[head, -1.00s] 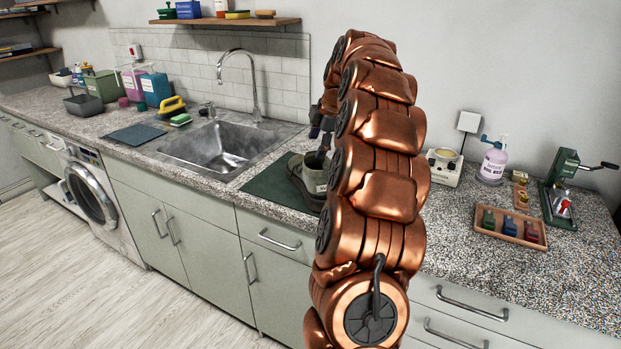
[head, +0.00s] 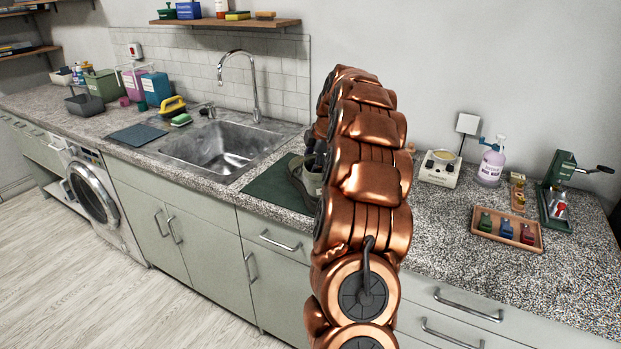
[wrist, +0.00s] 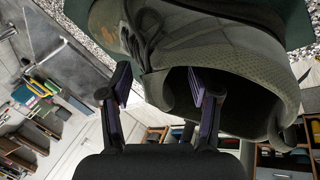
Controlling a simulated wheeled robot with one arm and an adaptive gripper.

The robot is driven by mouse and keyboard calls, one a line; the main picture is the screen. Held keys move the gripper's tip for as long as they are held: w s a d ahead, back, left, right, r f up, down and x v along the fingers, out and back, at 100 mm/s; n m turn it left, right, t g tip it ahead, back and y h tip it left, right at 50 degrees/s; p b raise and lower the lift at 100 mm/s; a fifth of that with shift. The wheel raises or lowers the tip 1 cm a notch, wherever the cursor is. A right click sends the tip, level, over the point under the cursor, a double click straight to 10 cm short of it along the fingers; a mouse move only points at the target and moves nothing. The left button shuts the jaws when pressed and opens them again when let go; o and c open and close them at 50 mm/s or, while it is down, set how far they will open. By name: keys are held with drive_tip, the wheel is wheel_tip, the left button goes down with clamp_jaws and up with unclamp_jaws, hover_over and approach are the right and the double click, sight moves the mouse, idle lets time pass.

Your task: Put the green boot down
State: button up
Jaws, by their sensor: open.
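The green boot (head: 309,184), grey-green with a dark opening, is on the dark green mat (head: 268,190) right of the sink. My arm hides much of it in the head view. In the wrist view the boot (wrist: 235,65) fills the upper right, with its laces and collar close to my gripper (wrist: 160,88). My gripper is open. Its right finger is at the dark boot opening and its left finger is outside, beside the boot. I cannot tell whether either finger touches it.
The sink (head: 222,150) with its tall tap (head: 252,85) is left of the mat. Right of my arm are a white device (head: 439,168), a pump bottle (head: 491,163), a tray (head: 507,237) of small coloured items and a green hand-cranked tool (head: 558,190). The front right counter is clear.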

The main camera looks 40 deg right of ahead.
clamp_jaws()
idle(0.4)
